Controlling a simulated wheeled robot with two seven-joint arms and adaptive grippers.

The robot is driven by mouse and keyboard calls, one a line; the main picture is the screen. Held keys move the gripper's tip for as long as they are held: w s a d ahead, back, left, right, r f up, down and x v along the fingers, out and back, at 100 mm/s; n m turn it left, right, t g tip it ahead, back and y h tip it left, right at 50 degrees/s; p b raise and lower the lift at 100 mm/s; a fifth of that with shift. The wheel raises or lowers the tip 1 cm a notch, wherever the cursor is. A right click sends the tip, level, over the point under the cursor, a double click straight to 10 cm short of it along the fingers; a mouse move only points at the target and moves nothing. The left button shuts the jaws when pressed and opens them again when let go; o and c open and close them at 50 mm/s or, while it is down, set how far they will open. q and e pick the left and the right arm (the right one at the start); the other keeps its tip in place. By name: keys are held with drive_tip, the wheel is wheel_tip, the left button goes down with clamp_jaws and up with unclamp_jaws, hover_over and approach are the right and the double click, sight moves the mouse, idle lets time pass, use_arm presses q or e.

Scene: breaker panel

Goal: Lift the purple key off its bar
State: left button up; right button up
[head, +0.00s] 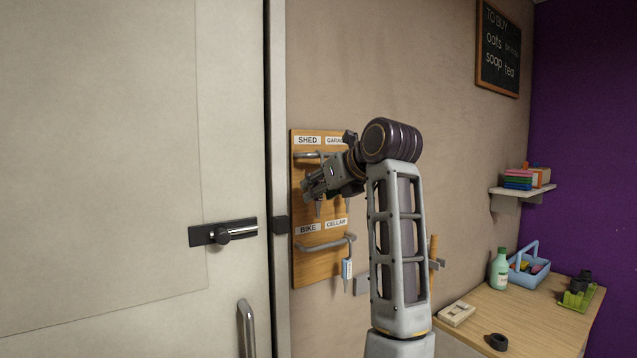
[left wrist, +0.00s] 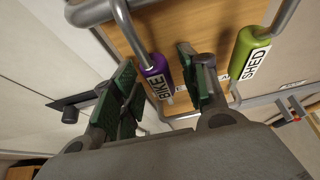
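The purple key (left wrist: 155,82), with a white BIKE tag, hangs from a grey metal bar (left wrist: 126,22) in the left wrist view. My left gripper (left wrist: 156,58) is open, with one dark green finger pad on each side of the purple key. The key is nearer the left finger in that view; I cannot tell whether they touch. In the head view my left gripper (head: 309,187) is at the upper part of the wooden key board (head: 313,270), below the SHED label, and the purple key is not visible there. My right gripper is not in view.
A green key (left wrist: 249,55) tagged SHED hangs close to the right finger. A blue-and-white key (head: 347,269) hangs on the lower bar (head: 322,246). The door (head: 100,150) with its latch (head: 224,232) stands left of the board. A cluttered wooden desk (head: 540,325) is at right.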

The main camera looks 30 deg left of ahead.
use_arm(q)
clamp_jaws()
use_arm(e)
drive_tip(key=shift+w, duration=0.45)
use_arm(q)
drive_tip(key=shift+s+d+r+p, duration=0.1)
drive_tip(key=shift+d+r+p, duration=0.15)
drive_tip(key=shift+r+p, duration=0.35)
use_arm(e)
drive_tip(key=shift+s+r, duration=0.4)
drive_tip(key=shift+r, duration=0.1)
use_arm(q)
drive_tip(key=shift+d+r, duration=0.1)
drive_tip(key=shift+r, duration=0.4)
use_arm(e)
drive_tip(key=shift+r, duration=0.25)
use_arm(q)
drive_tip(key=shift+s+d+r, duration=0.1)
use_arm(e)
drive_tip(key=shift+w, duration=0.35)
use_arm(q)
drive_tip(key=shift+s+d+r, duration=0.2)
drive_tip(key=shift+d+r, duration=0.15)
drive_tip(key=shift+d, duration=0.15)
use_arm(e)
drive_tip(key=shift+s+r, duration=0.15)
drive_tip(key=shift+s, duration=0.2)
use_arm(q)
drive_tip(key=shift+s+d, duration=0.1)
drive_tip(key=shift+d, duration=0.1)
